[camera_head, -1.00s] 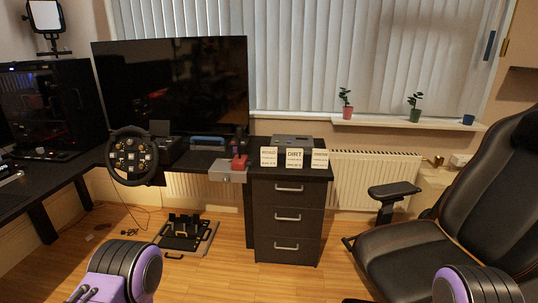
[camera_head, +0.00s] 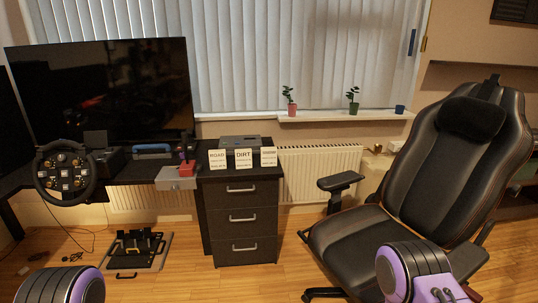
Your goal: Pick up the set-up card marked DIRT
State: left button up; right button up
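The card marked DIRT (camera_head: 243,159) is white with dark print. It stands upright near the front edge of the black drawer unit's top (camera_head: 205,171), in the middle of a row of three. A card marked ROAD (camera_head: 217,159) stands on its left, and a third card (camera_head: 268,157), its heading too small to read surely, stands on its right. Only purple and black links of my arms show at the bottom edge. Neither gripper is in view, and nothing of mine touches the cards.
A grey box with a red-topped shifter (camera_head: 178,177) sits left of the cards. A grey device (camera_head: 240,141) lies behind them. A steering wheel (camera_head: 65,173) is at far left, pedals (camera_head: 137,247) on the floor. A black chair (camera_head: 440,175) fills the right. Floor before the drawers is clear.

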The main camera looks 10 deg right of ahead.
aim_at(243, 156)
jog(key=u, duration=0.55)
jog(key=i, duration=1.15)
jog(key=z, duration=0.5)
jog(key=i, duration=0.65)
jog(key=z, duration=0.75)
